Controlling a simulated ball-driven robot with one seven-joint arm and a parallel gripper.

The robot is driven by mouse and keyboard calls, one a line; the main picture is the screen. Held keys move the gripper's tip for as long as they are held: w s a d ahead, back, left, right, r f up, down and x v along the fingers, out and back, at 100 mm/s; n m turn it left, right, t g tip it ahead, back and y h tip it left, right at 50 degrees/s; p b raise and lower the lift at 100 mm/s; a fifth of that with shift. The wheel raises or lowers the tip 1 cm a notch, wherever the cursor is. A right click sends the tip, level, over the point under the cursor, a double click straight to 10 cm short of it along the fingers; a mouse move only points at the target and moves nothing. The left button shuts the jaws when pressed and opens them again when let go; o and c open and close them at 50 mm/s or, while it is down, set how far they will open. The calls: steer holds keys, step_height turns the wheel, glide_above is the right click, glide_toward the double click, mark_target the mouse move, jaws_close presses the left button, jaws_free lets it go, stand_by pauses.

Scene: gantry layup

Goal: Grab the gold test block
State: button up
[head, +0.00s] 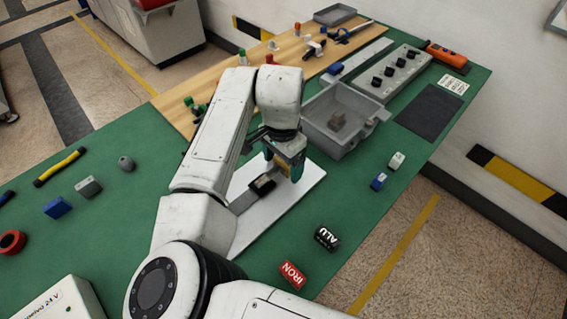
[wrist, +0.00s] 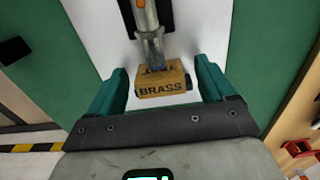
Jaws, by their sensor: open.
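The gold test block (wrist: 162,84), marked BRASS, lies on a white board in the wrist view. A shiny metal cylinder (wrist: 151,45) with an orange part overlaps its far side; I cannot tell whether they touch. My gripper (wrist: 161,66) is open, its green fingers on either side of the block with a gap at each side. The height between fingers and block is unclear.
A grey bin (head: 345,143) with a grey cube stands just beyond my gripper. Black ALU (head: 327,238) and red IRON (head: 292,274) blocks lie near the green table's front edge. Small blue (head: 378,181) and white (head: 396,160) blocks lie right. Left of my arm are several loose parts.

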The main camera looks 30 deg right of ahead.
steer(key=c, duration=1.3)
